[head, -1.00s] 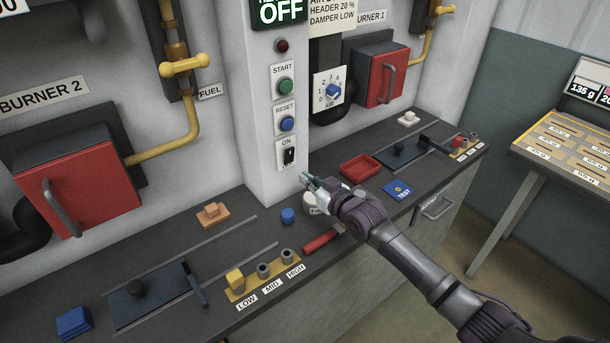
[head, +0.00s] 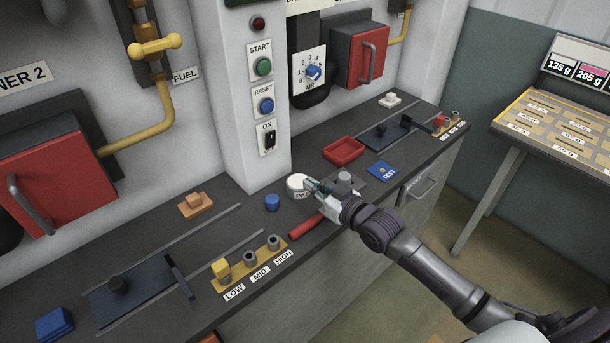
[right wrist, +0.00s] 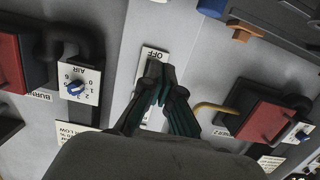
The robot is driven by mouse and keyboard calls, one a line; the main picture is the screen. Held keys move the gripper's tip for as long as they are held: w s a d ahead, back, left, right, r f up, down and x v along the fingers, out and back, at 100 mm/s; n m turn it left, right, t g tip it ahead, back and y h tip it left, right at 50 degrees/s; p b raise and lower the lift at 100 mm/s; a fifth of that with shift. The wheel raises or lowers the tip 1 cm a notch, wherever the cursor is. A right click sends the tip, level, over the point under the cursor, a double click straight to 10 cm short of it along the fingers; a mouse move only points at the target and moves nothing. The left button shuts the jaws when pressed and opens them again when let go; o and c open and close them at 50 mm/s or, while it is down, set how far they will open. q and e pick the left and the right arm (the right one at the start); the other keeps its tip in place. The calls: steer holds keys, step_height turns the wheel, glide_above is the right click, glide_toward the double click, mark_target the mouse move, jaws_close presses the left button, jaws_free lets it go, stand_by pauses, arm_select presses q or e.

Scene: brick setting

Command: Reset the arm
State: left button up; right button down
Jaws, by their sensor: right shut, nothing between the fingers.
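My right arm comes in from the lower right in the head view. Its gripper (head: 312,184) is over the front of the bench, beside the round white piece (head: 298,182), which it partly overlaps in the picture. I cannot tell whether they touch. In the right wrist view the dark green fingers (right wrist: 165,72) are together with nothing between them. They point toward the wall panel and hide part of a labelled plate (right wrist: 153,55). My left gripper is not in view.
The dark bench (head: 225,225) carries a red tray (head: 344,150), a blue TEST card (head: 382,171), a red-handled tool (head: 306,225) and a blue knob (head: 272,202). The column has a green START button (head: 263,66) and a blue RESET button (head: 266,105).

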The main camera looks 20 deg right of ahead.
steer(key=s+a+f+g, duration=0.1)
steer(key=s+f, duration=0.1)
steer(key=s+a+f+g, duration=0.1)
steer(key=s+a+f, duration=0.1)
steer(key=s+a+f+g+h, duration=0.1)
steer(key=s+f, duration=0.1)
steer(key=s, duration=0.1)
steer(key=shift+a, duration=0.15)
steer(key=s+d+f+m+g+h, duration=0.1)
steer(key=s+f+g, duration=0.15)
steer(key=s, duration=0.65)
steer(key=s+f+g+h, duration=0.1)
steer(key=s+g+h, duration=0.15)
steer(key=s, duration=0.65)
steer(key=s+d+f+m+g+h, duration=0.1)
steer(key=s+g, duration=0.3)
steer(key=s, duration=0.5)
step_height(320, 180, down, 26)
steer(key=f+g, duration=0.1)
steer(key=s+d+f+g, duration=0.1)
steer(key=s+d+f, duration=0.1)
steer(key=s+f, duration=1.3)
steer(key=shift+s+d+f, duration=0.3)
steer(key=shift+s+d, duration=0.1)
steer(key=shift+s, duration=0.7)
